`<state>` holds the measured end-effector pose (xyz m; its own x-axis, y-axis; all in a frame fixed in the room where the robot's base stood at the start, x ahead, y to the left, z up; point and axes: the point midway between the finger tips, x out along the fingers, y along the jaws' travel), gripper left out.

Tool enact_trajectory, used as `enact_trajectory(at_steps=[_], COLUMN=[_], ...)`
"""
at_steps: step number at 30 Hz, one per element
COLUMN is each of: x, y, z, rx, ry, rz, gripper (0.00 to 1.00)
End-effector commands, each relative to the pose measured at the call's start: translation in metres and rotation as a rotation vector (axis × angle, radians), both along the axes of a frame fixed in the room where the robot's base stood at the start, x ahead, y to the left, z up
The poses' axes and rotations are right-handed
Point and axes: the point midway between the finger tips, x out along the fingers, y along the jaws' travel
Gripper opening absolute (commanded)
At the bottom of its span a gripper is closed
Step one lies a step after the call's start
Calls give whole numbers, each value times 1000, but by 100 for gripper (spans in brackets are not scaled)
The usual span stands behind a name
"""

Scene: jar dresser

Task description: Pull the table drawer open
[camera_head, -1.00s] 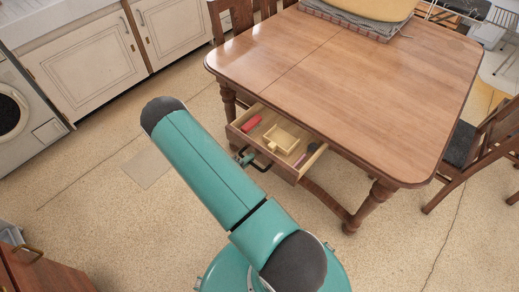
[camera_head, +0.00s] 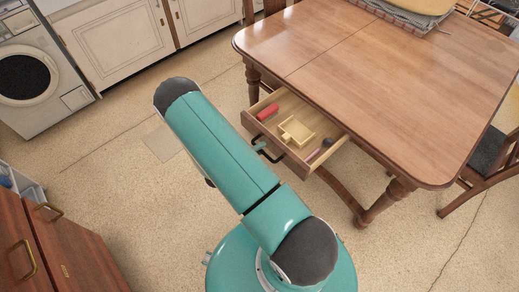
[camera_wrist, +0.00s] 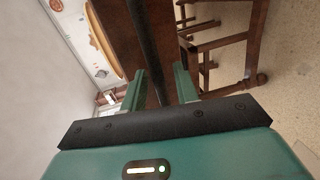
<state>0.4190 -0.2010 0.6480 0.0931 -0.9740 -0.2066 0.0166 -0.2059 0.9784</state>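The wooden table (camera_head: 400,85) has its drawer (camera_head: 283,146) pulled out on the near side, with the inside in plain view. A dark bar handle (camera_head: 268,153) is on the drawer front. In the wrist view my gripper (camera_wrist: 160,85) has its two green fingers apart, one on each side of a dark bar (camera_wrist: 150,45), which looks like the handle. A gap shows beside the bar, so the fingers look open around it. In the head view my arm hides most of the gripper; a small green part shows against the handle.
The drawer holds a red item (camera_head: 267,112), a pale wooden box (camera_head: 296,131) and small dark items. A chair (camera_head: 485,165) stands at the right. A brown cabinet (camera_head: 75,255) is at lower left, a washing machine (camera_head: 30,80) at upper left. Floor around me is clear.

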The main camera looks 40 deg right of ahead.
Motion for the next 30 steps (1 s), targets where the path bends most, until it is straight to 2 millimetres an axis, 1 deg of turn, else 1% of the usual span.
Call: enact_trajectory(at_steps=[6, 8, 10, 14, 21, 24, 27, 30], x=[0, -1, -1, -3, -8, -10, -11, -12], y=[1, 5, 14, 38, 90, 109, 123, 131], z=[0, 1, 3, 8, 19, 23, 26, 28], rx=[0, 0, 1, 1, 1, 0, 1, -1], ry=[0, 0, 1, 0, 0, 0, -1, 0], rz=[0, 0, 1, 3, 3, 2, 1, 1], gripper=[30, 30, 30, 30, 30, 30, 30, 30])
